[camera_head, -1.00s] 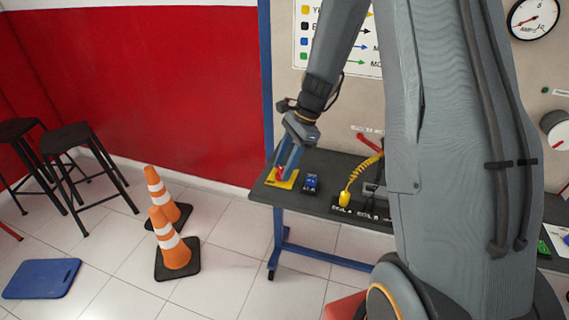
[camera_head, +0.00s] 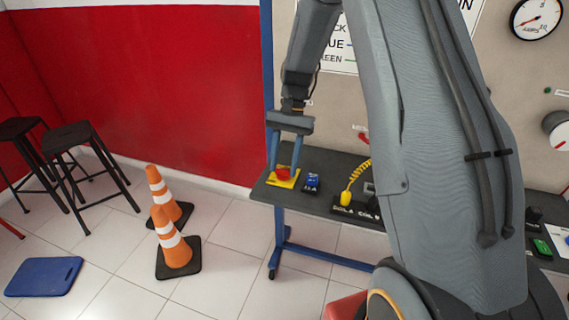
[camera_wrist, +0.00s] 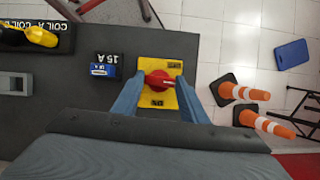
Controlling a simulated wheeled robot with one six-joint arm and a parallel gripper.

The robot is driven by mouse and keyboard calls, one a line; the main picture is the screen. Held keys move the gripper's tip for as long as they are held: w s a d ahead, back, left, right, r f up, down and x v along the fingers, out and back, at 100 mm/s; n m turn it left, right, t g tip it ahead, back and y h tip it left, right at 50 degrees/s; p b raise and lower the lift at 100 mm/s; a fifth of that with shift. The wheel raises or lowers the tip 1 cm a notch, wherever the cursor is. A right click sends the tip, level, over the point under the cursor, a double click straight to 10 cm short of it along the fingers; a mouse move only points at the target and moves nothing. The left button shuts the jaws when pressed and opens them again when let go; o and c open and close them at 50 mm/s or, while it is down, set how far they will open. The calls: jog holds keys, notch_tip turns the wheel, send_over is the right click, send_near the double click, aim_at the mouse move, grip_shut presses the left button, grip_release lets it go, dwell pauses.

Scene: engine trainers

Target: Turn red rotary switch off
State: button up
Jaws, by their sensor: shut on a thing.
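The red rotary switch (camera_head: 283,173) sits on a yellow plate (camera_head: 291,184) at the left end of the dark bench shelf. In the wrist view the red knob (camera_wrist: 158,79) has its handle lying roughly crosswise on the yellow plate (camera_wrist: 158,62), with a dark label reading "ON" at the near edge and another label, hard to read, at the far edge. My gripper (camera_head: 284,168) points down over the plate. In the wrist view its two blue fingers (camera_wrist: 156,88) stand on either side of the red knob, shut on it.
A blue block marked 15 A (camera_wrist: 104,66) stands beside the plate. A yellow coiled cable (camera_head: 357,181) lies farther right on the shelf (camera_head: 330,160). Orange cones (camera_head: 172,247), a blue mat (camera_head: 43,277) and black stools (camera_head: 68,140) are on the floor at left.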

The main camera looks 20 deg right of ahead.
jog(key=shift+n, duration=0.4)
jog(key=o, duration=1)
jog(key=shift+o, duration=0.2)
jog(key=b+v, duration=0.2)
jog(key=v, duration=0.6)
jog(key=shift+b, duration=0.3)
jog(key=shift+a+f, duration=0.1)
jog(key=shift+a, duration=0.05)
jog(key=s+a+f+n+t+h, duration=0.1)
jog(key=s+n+t, duration=0.1)
jog(key=s, duration=0.7)
jog(key=s+a+f+n+t+h, duration=0.1)
jog(key=s+n, duration=0.3)
jog(key=s, duration=0.6)
jog(key=shift+s+f+n+t+h, duration=0.3)
jog(key=shift+f+t+h, duration=0.1)
jog(key=shift+t, duration=0.5)
jog(key=shift+s+a, duration=0.1)
jog(key=shift+s, duration=0.25)
jog(key=shift+c, duration=0.5)
